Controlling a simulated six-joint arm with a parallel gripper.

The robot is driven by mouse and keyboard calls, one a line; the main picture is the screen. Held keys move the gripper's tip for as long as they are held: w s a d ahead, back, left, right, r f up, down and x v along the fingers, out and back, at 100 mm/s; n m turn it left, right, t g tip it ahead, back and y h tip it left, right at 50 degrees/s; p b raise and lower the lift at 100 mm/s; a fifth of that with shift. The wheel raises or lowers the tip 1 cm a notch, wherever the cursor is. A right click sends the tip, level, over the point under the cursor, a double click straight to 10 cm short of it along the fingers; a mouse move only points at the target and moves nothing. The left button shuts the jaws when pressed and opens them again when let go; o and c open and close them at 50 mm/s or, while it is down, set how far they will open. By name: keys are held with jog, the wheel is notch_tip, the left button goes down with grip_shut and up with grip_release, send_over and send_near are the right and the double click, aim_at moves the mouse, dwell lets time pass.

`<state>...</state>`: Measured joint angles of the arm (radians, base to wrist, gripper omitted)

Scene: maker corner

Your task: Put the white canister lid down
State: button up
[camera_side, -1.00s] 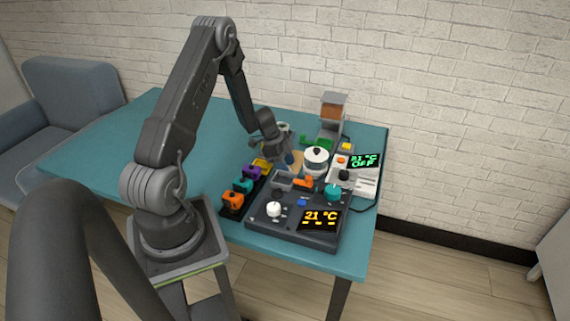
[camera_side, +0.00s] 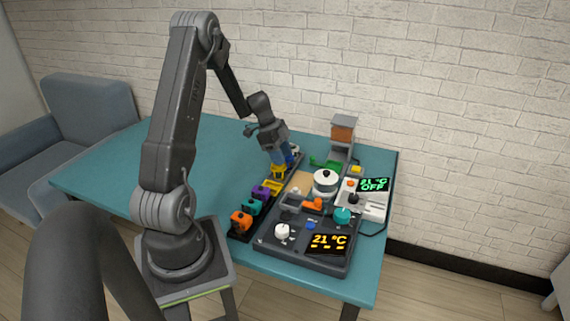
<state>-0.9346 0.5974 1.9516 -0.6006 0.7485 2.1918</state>
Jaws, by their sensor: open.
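A small pale and blue item (camera_side: 293,153) stands just behind and is partly hidden by the gripper.
A rack with orange (camera_side: 241,221), teal and purple pieces lies along the left. A dark control panel (camera_side: 302,256) with a display is in front. A white unit with a green display (camera_side: 374,185) and a grey-orange dispenser (camera_side: 343,134) stand at the right and back. The table's left (camera_side: 150,165) is clear.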

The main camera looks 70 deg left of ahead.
jog(key=d+r+n+y, duration=0.2)
jog(key=d+r+n, duration=0.1)
jog(key=d+r, duration=1.35)
jog(key=s+d+r+n+t, duration=0.1)
jog(key=s+d+r+n, duration=0.1)
jog(key=s+d, duration=0.4)
jog(key=s+d+r+n+t+y, duration=0.1)
jog(key=s+d+r+n, duration=0.2)
jog(key=s+d, duration=0.4)
jog(key=d+n, duration=0.1)
jog(key=d, duration=0.1)
jog(key=shift+d, duration=0.4)
